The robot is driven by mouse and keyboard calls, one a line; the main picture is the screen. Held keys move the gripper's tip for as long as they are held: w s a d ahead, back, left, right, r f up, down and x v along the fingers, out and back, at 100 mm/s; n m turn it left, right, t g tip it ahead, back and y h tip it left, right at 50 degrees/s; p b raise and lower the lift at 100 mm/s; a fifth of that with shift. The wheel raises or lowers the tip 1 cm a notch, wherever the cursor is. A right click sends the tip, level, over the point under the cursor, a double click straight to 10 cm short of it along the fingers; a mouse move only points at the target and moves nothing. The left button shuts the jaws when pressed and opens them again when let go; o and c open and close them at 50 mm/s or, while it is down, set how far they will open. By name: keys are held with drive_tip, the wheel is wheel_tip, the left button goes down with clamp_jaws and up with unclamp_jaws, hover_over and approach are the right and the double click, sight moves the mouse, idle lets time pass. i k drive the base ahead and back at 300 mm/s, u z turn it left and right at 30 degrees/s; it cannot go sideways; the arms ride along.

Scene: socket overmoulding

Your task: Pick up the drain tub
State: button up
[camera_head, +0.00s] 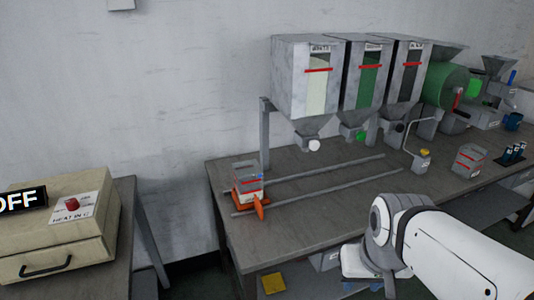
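Two small clear tubs with red markings stand on the bench, and I see no label that says which is the drain tub. One tub (247,177) sits at the left end of the rails on an orange carriage. The other tub (470,158) stands at the right, on the bench top near its front edge. My white arm reaches in from the lower right, in front of the bench and apart from both tubs. My gripper itself is not visible.
Three hoppers (307,85) labelled at the top hang above two rails (320,186). A green drum machine (445,84) is behind at right. A beige heating box (62,228) with an OFF sign is at left. The front-left bench top (285,240) is clear.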

sight(248, 182)
drive_tip(key=u, duration=0.2)
drive_tip(key=i, duration=0.95)
drive_tip(key=u, duration=0.65)
